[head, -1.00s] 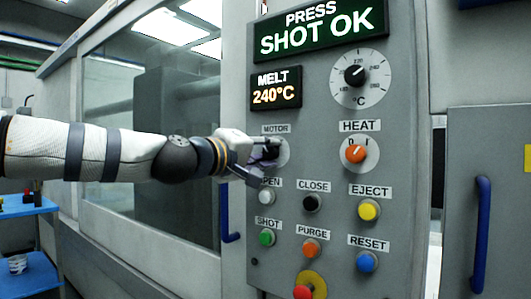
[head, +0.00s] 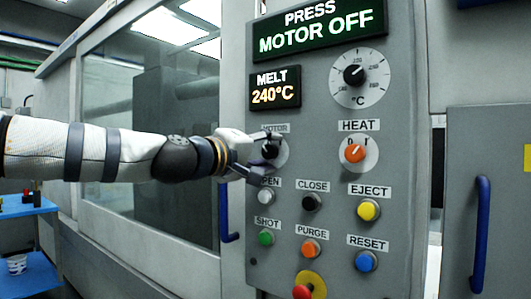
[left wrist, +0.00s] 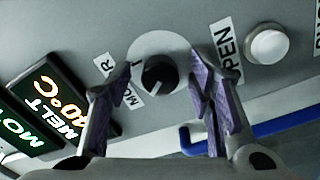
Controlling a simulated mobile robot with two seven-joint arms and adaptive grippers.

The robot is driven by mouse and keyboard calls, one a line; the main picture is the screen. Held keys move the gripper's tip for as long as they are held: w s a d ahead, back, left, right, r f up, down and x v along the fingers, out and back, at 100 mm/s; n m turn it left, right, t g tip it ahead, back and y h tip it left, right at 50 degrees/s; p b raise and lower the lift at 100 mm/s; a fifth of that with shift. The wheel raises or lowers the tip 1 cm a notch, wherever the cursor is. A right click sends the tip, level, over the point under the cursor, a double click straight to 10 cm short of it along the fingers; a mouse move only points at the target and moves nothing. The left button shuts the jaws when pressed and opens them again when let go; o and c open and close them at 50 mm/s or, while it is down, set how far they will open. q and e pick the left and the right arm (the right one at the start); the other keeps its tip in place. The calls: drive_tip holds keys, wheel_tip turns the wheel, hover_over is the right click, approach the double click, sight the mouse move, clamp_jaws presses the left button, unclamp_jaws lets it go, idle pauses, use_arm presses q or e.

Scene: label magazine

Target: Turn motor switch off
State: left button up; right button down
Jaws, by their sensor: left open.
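The motor switch (head: 270,150) is a black knob on a pale round plate below the MOTOR label, on the grey control panel (head: 300,120). In the left wrist view the knob (left wrist: 160,75) sits between my fingers, with a gap on each side. My left gripper (head: 262,154) is open around the knob; its fingertips also show in the left wrist view (left wrist: 160,85). The upper display (head: 320,34) reads PRESS MOTOR OFF. My right gripper is not in view.
The orange HEAT knob (head: 354,152) is to the right. Below are several push buttons, including white OPEN (head: 266,196) close under my gripper, black CLOSE (head: 312,202) and yellow EJECT (head: 368,210). A red button (head: 303,292) is lowest. A blue handle (head: 229,210) is at the left.

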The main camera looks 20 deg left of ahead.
use_arm(q)
drive_tip(key=v, duration=1.2)
